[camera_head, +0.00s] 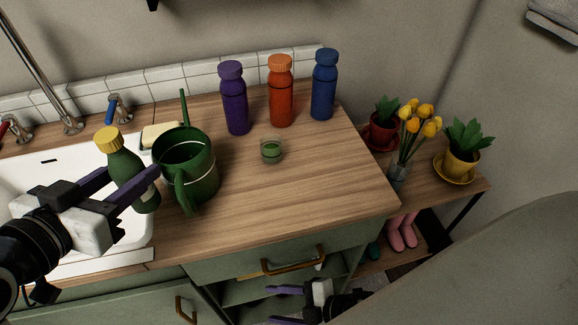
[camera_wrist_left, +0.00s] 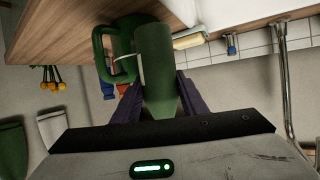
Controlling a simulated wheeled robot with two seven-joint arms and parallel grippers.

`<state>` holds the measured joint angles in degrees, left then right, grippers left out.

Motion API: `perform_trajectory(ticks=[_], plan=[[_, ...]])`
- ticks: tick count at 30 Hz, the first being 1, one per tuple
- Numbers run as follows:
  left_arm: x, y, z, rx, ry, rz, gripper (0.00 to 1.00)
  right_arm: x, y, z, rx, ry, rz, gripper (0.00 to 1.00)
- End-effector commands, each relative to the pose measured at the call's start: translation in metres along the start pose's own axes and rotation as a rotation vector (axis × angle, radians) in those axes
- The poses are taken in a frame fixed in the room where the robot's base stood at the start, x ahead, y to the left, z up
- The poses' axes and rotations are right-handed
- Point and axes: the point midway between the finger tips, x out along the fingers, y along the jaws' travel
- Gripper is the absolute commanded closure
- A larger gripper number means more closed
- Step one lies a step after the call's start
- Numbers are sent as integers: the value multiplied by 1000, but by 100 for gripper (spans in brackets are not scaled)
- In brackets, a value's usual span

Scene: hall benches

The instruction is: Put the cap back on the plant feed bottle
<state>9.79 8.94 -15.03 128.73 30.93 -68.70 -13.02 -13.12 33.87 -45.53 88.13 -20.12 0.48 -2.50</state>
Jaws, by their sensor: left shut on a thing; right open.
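A green bottle (camera_head: 124,160) with a yellow cap (camera_head: 107,139) on its top stands nearly upright, leaning slightly, at the sink's right side. My left gripper (camera_head: 132,173) is shut on this bottle around its body, with one purple finger on each side. In the left wrist view the bottle (camera_wrist_left: 154,50) sits between the fingers; its cap is hidden there. I cannot tell whether its base touches anything, or whether the cap is tight. My right gripper (camera_head: 278,305) is open and empty, low in front of the cabinet's open shelves.
A green watering can (camera_head: 203,172) stands close to the bottle's right. A small glass (camera_head: 271,151) with green contents stands mid-counter. Purple (camera_head: 234,100), orange (camera_head: 281,92) and blue (camera_head: 323,87) bottles stand behind. The counter's front right (camera_head: 300,205) is clear. The white sink (camera_head: 70,165) lies left.

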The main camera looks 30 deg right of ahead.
Motion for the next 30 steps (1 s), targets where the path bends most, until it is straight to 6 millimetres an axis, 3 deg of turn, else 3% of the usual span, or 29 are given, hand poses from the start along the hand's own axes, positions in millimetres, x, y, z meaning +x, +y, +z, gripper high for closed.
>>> perform_trajectory(ticks=[1,4,12,18,30], plan=[[0,0,-1,0,2,0,100,2,6,-17,143,-17,55,51],[0,0,-1,0,2,0,100,-4,24,-26,414,-79,151,51],[0,0,-1,0,2,0,100,-51,33,1,944,-244,298,51],[0,0,-1,0,2,0,100,-70,29,13,1073,-293,331,51],[0,0,-2,1,4,0,100,-70,30,14,1077,-295,332,51]])
